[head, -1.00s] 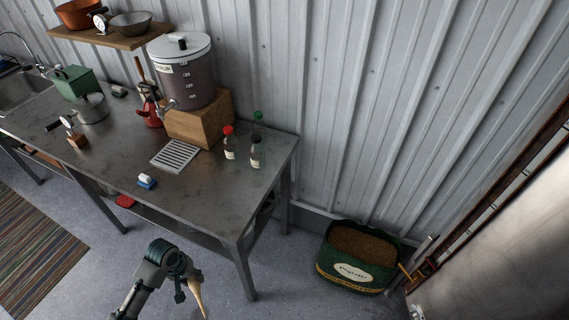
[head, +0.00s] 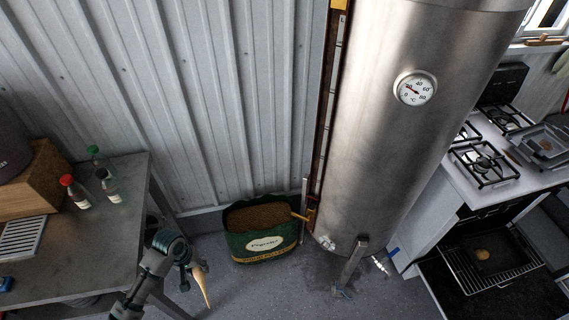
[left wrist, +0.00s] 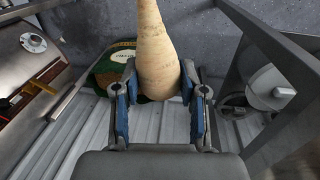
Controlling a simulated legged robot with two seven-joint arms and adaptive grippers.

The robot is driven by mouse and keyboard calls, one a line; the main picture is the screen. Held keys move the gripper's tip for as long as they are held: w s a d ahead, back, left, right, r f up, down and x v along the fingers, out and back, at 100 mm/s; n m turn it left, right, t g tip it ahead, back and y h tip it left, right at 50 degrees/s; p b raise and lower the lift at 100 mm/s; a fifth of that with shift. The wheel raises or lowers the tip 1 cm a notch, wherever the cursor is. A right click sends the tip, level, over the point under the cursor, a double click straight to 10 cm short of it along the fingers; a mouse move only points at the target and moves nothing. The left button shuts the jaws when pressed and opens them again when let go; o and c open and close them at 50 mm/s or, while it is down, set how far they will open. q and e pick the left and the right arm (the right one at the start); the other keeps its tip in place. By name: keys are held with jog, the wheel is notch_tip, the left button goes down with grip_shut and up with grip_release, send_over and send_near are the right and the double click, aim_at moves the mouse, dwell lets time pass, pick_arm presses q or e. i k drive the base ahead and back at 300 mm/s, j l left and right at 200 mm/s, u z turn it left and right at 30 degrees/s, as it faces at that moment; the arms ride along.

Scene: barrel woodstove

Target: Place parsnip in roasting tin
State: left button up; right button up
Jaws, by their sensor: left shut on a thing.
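My left gripper (head: 190,266) is shut on a pale tan parsnip (head: 203,288), whose thin tip points down over the floor in the head view. In the left wrist view the blue-padded fingers (left wrist: 160,85) press on both sides of the thick parsnip (left wrist: 157,45). A dark tin (head: 492,262), which looks like the roasting tin, rests on a wire rack at the open oven at lower right, with a small brownish thing in it. The gripper is well to the left of that tin. My right gripper is not in view.
A metal table (head: 95,225) with small bottles stands on the left. A green sack (head: 262,243) sits by the wall. A tall steel tank (head: 400,130) stands between the sack and the stove (head: 470,190). Grey trays (head: 548,143) lie by the burners.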

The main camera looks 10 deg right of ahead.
aim_at(496, 252)
jog(key=z, duration=2.05)
